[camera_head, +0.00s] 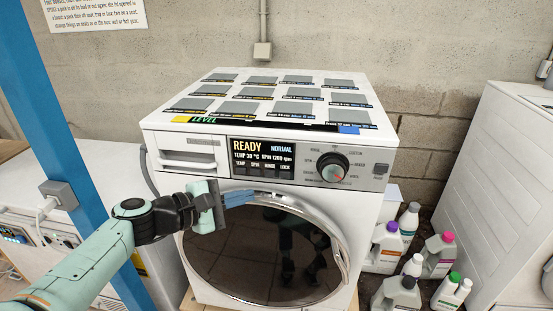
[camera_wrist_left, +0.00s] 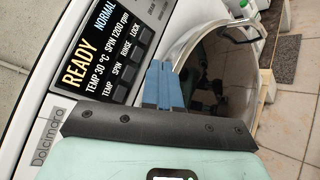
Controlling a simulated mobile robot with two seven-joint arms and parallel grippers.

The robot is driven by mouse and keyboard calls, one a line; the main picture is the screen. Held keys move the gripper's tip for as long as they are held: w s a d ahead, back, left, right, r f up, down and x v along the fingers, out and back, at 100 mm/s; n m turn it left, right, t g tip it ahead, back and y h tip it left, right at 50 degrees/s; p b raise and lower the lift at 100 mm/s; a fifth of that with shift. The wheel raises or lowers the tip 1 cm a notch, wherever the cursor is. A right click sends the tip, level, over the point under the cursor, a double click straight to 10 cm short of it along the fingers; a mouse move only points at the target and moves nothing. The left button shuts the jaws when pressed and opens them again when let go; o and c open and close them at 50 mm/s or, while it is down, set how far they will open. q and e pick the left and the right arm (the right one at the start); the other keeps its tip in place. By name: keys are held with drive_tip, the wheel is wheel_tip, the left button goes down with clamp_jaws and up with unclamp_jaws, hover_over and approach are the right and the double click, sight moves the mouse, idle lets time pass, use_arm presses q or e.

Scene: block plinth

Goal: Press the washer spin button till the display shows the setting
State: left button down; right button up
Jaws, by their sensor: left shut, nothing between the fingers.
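The washer (camera_head: 200,283) has a dark display (camera_head: 262,152) that reads READY, NORMAL, TEMP 30 °C and SPIN 1200 rpm. The display also shows in the left wrist view (camera_wrist_left: 92,48). Along its lower edge are the labels TEMP, SPIN, RINSE and LOCK, with small dark buttons under them. The spin button (camera_wrist_left: 131,76) is second in the row. My left gripper (camera_head: 250,197) is shut and empty, its blue fingers together in front of the door's upper rim, below the button row. In the left wrist view the fingertips (camera_wrist_left: 160,66) show beside the buttons, apparently not touching them.
A round dial (camera_head: 333,167) is right of the display. The round door (camera_head: 265,255) is shut. Several bottles (camera_head: 387,245) stand right of the washer. A blue post (camera_head: 60,110) rises at the left, close to my left arm.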

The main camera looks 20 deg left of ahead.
sight(256, 172)
use_arm(q)
drive_tip(key=s+b, duration=0.1)
drive_tip(key=s, duration=0.1)
drive_tip(key=s+d+b, duration=0.1)
drive_tip(key=shift+s, duration=0.35)
use_arm(e)
drive_tip(key=shift+w+f+t, duration=0.3)
drive_tip(key=shift+w+f, duration=0.4)
use_arm(q)
drive_tip(key=shift+w, duration=0.1)
drive_tip(key=shift+w+a+p, duration=0.35)
drive_tip(key=shift+w+p, duration=0.35)
drive_tip(key=shift+w, duration=0.7)
drive_tip(key=shift+w+a+p, duration=0.35)
drive_tip(key=shift+w+p, duration=0.4)
drive_tip(key=shift+w, duration=0.65)
drive_tip(key=shift+w+a+p, duration=0.35)
drive_tip(key=shift+w+p, duration=0.35)
drive_tip(key=shift+w, duration=0.7)
use_arm(e)
drive_tip(key=shift+s+r, duration=0.25)
drive_tip(key=shift+r, duration=0.7)
drive_tip(key=shift+s+r, duration=0.2)
drive_tip(key=shift+r, duration=0.7)
